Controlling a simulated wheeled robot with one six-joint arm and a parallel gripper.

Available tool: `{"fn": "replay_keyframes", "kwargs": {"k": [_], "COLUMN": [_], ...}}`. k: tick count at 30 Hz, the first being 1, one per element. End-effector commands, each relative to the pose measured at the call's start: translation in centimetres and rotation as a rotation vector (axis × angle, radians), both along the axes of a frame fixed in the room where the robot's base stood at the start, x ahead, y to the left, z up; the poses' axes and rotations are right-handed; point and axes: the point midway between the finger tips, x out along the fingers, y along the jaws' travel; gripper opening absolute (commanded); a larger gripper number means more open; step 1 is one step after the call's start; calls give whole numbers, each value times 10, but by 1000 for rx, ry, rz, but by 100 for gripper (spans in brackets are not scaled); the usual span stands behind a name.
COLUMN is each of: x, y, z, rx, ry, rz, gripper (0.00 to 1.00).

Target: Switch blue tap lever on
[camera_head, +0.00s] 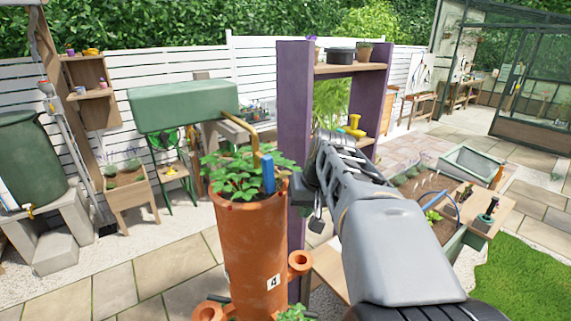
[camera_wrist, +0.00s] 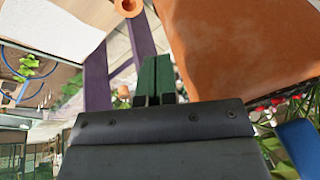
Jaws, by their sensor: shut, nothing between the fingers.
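The blue tap lever (camera_head: 268,172) stands upright at the end of a brass pipe (camera_head: 241,125), just above the rim of a tall terracotta planter (camera_head: 250,240). The pipe runs from a green tank (camera_head: 183,104). My gripper (camera_head: 300,192) is to the right of the lever, beside the planter, and apart from the lever. Its fingers are mostly hidden in the head view. In the wrist view the dark green fingers (camera_wrist: 157,78) are together and empty. The blue lever (camera_wrist: 299,146) shows at the lower right there, with the planter wall (camera_wrist: 235,45) at the upper right.
Leafy strawberry plants (camera_head: 240,172) fill the planter top around the lever. A purple shelf unit (camera_head: 294,110) stands close behind my gripper. Terracotta side cups (camera_head: 299,262) stick out of the planter. Paving at the lower left is clear.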

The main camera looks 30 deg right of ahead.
Motion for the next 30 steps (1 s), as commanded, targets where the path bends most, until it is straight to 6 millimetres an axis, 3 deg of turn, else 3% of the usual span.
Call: {"fn": "replay_keyframes", "kwargs": {"k": [1,6,9,15,20,30], "x": [7,13,9,-2,-5,8], "y": [-10,-31,-39,-48,-48,-22], "z": [25,99,133,173,178,142], "rx": [38,161,202,235,241,244], "ry": [-10,-68,-111,-175,-194,-194], "rz": [35,231,349,526,587,598], "gripper": [0,0,0,0,0,0]}}
